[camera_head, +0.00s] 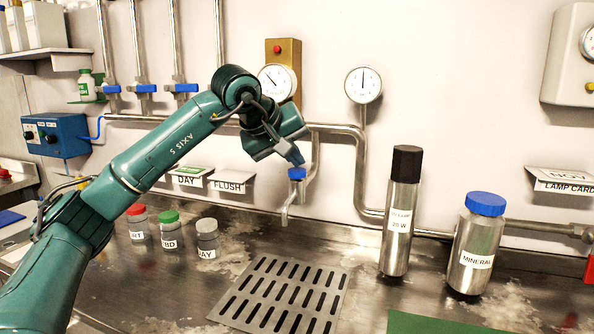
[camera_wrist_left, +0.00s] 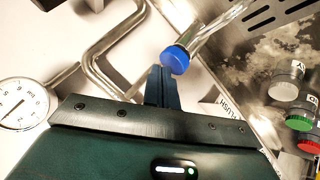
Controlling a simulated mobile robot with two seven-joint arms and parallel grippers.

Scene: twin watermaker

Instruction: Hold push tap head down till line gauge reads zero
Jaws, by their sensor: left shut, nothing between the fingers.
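The push tap has a blue head (camera_head: 296,173) on a metal spout above the grated drain; the head also shows in the wrist view (camera_wrist_left: 175,60). My left gripper (camera_head: 297,159) is shut and empty, its dark fingers pointing down just above the head. In the wrist view the fingertips (camera_wrist_left: 163,75) lie right beside the head; I cannot tell if they touch it. A round gauge (camera_head: 363,85) stands on the wall pipe, its needle pointing about straight up. A gauge face also shows in the wrist view (camera_wrist_left: 18,104). My right gripper is out of view.
Another gauge (camera_head: 277,82) sits by a brass plate with a red button. A steel cylinder (camera_head: 400,215) with a black cap and a blue-capped bottle (camera_head: 475,245) stand to the right. Several small jars stand left of the drain grate (camera_head: 281,293). Label cards (camera_head: 228,184) project behind my arm.

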